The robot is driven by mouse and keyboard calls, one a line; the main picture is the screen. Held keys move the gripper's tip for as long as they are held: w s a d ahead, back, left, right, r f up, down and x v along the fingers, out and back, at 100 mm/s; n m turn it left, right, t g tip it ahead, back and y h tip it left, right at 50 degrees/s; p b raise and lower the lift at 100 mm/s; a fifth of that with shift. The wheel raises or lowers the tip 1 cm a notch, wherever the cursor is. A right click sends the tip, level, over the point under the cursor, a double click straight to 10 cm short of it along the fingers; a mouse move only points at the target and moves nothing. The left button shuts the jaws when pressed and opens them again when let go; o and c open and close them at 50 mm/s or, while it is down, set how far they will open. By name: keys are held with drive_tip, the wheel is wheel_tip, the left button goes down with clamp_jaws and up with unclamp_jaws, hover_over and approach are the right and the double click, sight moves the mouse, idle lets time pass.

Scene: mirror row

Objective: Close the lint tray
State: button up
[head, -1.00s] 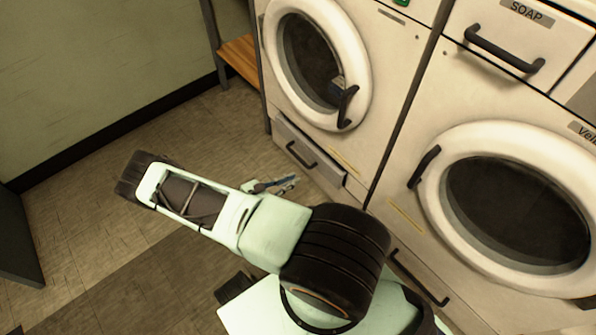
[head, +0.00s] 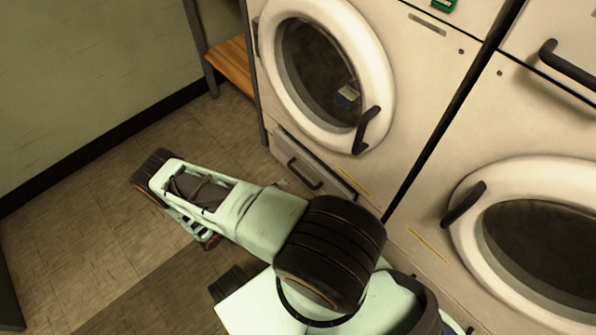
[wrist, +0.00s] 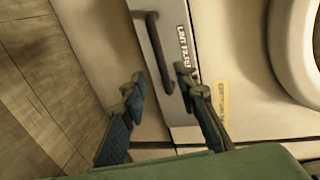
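The lint tray (head: 330,189) is the low, wide drawer at the bottom of the left machine, with a dark bar handle (head: 304,174). In the wrist view the tray front (wrist: 172,18) carries a printed label, and its handle (wrist: 158,50) runs up the picture. I cannot tell how far the tray stands out. My gripper (wrist: 160,80) is open and empty, with one finger on each side of the handle's lower end. I cannot tell whether either finger touches it. In the head view my arm hides most of the gripper.
The left machine's round door (head: 372,60) is shut above the tray, with a dark handle (head: 367,130). A second machine's door (head: 475,240) is on the right. A shelf with a wooden board (head: 232,68) stands left of the machines. The floor (head: 85,190) on the left is clear.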

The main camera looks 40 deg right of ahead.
sight(300, 175)
drive_tip(key=b+x, duration=0.1)
drive_tip(key=x, duration=0.9)
drive_tip(key=shift+d+b, duration=0.3)
drive_tip(key=shift+b, duration=0.05)
clamp_jaws()
